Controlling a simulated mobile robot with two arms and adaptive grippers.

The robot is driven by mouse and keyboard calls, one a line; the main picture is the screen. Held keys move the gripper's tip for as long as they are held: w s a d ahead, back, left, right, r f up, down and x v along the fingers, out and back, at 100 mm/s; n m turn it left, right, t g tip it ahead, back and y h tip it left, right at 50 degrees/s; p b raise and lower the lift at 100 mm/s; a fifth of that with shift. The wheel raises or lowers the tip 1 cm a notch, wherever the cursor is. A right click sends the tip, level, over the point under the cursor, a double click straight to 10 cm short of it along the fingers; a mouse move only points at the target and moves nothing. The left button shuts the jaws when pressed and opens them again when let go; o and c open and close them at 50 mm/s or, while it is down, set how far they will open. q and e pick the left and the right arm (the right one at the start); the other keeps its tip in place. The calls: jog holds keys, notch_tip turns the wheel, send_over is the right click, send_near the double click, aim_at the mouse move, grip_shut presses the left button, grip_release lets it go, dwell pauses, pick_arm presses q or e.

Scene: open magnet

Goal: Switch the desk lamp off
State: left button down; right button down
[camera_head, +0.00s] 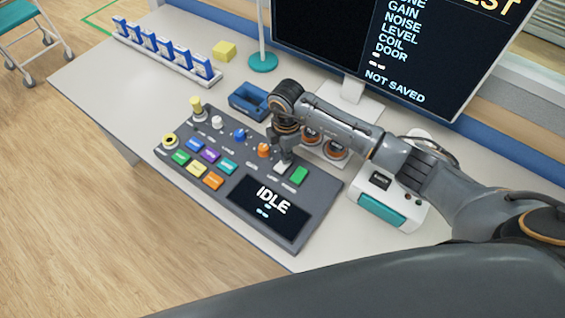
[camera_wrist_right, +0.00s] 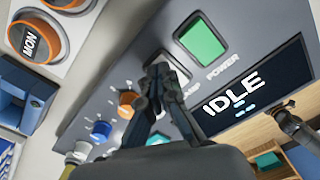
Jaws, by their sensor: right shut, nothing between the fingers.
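The grey control console (camera_head: 225,196) lies on the desk, with coloured buttons, knobs and a screen reading IDLE. My right gripper (camera_head: 283,159) is shut and empty, pointing down at a pale switch (camera_head: 281,168) beside the green POWER switch (camera_head: 299,176). In the wrist view the right fingertips (camera_wrist_right: 158,70) lie over the pale switch (camera_wrist_right: 174,66), whose label reads "AMP" with its start hidden. I cannot tell whether they touch it. The green switch (camera_wrist_right: 201,42) is clear of the fingers. A teal round base (camera_head: 263,62) with a white pole stands behind; its top is out of view.
A monitor (camera_head: 390,50) stands behind my right arm. A white box with a teal front (camera_head: 380,211) sits right of the console. The desk's left part is clear.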

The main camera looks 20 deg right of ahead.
jog(key=shift+r+p, duration=2.65)
jog(key=shift+r, duration=0.75)
jog(key=shift+f, duration=0.1)
